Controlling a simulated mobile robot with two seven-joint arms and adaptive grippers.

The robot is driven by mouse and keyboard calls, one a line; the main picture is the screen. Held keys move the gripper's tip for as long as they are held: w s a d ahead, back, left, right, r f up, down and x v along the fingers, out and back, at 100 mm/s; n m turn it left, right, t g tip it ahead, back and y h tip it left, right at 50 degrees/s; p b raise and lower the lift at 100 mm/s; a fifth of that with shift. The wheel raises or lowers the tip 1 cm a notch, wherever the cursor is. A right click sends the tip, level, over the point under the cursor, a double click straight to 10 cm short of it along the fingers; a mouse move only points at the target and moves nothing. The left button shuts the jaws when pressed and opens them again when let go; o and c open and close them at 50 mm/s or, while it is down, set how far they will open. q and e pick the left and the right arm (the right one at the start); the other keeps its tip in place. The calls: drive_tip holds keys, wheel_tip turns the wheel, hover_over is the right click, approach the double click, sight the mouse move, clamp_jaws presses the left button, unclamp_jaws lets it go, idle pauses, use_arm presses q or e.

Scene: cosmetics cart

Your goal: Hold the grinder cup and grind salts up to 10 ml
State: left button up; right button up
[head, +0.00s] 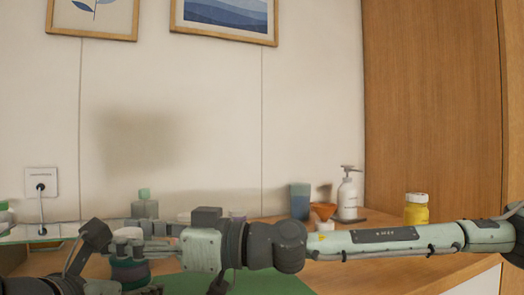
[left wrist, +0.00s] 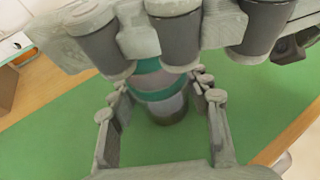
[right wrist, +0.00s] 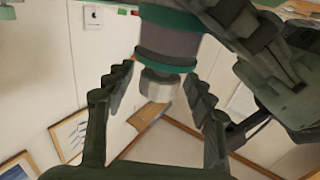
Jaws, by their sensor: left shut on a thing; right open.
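The grinder cup (head: 130,272), with teal bands and a darker body, is upright low at the left in the head view, partly hidden by my grippers. In the left wrist view the cup (left wrist: 163,108) sits between the fingers of my left gripper (left wrist: 161,92), which is shut on it. My right gripper (right wrist: 158,78) is open, with its fingers on either side of the cup's silver top (right wrist: 159,86). The cup's dark body and teal band (right wrist: 172,47) also show there. The fill level inside cannot be made out.
A green mat (head: 240,284) lies on the wooden table under my arms. A wall stands behind.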

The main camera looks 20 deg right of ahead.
drive_tip(key=shift+f+n+g+y, duration=0.15)
drive_tip(key=shift+n+g+y, duration=0.3)
drive_tip(key=shift+g, duration=0.25)
drive_tip(key=shift+w+d+f+n+g+y, duration=0.1)
drive_tip(key=shift+n+g+y, duration=0.2)
drive_tip(key=shift+n+g, duration=0.45)
drive_tip(key=shift+w+d+n+g+y, duration=0.1)
drive_tip(key=shift+n+g+y, duration=0.25)
drive_tip(key=shift+g, duration=0.7)
drive_tip(key=n+g, duration=0.2)
drive_tip(key=g, duration=0.1)
drive_tip(key=shift+n+g, duration=0.3)
drive_tip(key=shift+n, duration=0.05)
drive_tip(key=d, duration=1.2)
drive_tip(key=w+d+r+m+t+y, duration=0.1)
drive_tip(key=w+r+t+y, duration=0.2)
drive_tip(key=r, duration=0.4)
drive_tip(key=w+d+r+t+y, duration=0.1)
drive_tip(key=d+r+t+y, duration=0.1)
drive_tip(key=r+t, duration=0.45)
drive_tip(key=w+d+r+m+t+h, duration=0.2)
drive_tip(key=d+m+t+h, duration=0.3)
drive_tip(key=t, duration=0.1)
drive_tip(key=w+d+r+m+t+h, duration=0.1)
drive_tip(key=d+r+m+t+h, duration=0.1)
drive_tip(key=d+m+t+h, duration=0.2)
drive_tip(key=shift+w+d+r+m+t+h, duration=0.4)
drive_tip(key=shift+m+t+h, duration=0.3)
drive_tip(key=shift+t, duration=0.55)
